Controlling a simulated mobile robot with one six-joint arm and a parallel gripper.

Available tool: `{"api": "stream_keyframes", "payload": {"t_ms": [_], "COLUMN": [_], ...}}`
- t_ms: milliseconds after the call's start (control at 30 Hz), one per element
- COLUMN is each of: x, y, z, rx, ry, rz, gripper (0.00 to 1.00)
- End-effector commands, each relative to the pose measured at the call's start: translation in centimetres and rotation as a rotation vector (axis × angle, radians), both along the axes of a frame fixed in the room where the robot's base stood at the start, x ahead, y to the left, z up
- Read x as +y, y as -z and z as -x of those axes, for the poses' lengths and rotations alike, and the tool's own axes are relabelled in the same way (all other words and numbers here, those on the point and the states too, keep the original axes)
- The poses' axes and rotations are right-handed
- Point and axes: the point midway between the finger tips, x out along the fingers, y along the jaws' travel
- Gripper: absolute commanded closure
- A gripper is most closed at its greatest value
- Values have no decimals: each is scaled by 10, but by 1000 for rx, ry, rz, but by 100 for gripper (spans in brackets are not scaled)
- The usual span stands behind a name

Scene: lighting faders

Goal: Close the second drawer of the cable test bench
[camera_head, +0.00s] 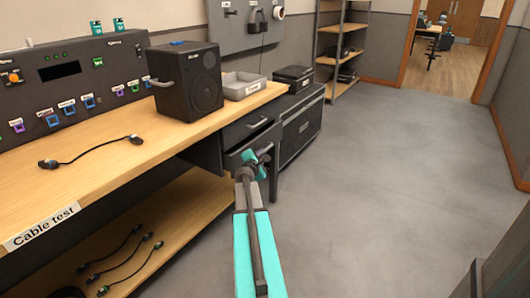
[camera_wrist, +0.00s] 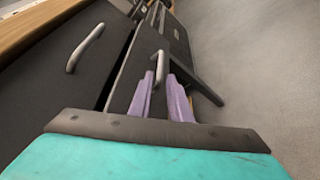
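The cable test bench (camera_head: 110,165) runs along the left in the head view, with a drawer unit under its far end. The upper drawer (camera_head: 247,126) has a bar handle. The second drawer (camera_head: 236,158) is just below it, partly hidden by my gripper (camera_head: 258,160); its front seems to stand out somewhat. In the wrist view, the second drawer's front (camera_wrist: 132,70) lies ahead, with its metal handle (camera_wrist: 160,66) at the purple fingertips of my gripper (camera_wrist: 161,76). The fingers are apart, with the handle between or just beyond them; contact cannot be told.
A black speaker (camera_head: 187,80) and a grey tray (camera_head: 243,85) stand on the bench top. A dark cabinet (camera_head: 301,125) adjoins the drawers on the far side. A cable (camera_head: 90,150) lies on the bench. The grey floor (camera_head: 390,190) to the right is clear.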

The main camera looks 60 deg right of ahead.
Motion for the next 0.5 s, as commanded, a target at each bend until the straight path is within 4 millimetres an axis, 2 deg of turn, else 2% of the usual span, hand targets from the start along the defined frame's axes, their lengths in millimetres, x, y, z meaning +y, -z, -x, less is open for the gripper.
{"api": "stream_keyframes", "payload": {"t_ms": [500], "x": [-45], "y": [11], "z": [-16], "rx": [0], "ry": [1], "rz": [1], "gripper": [83]}}
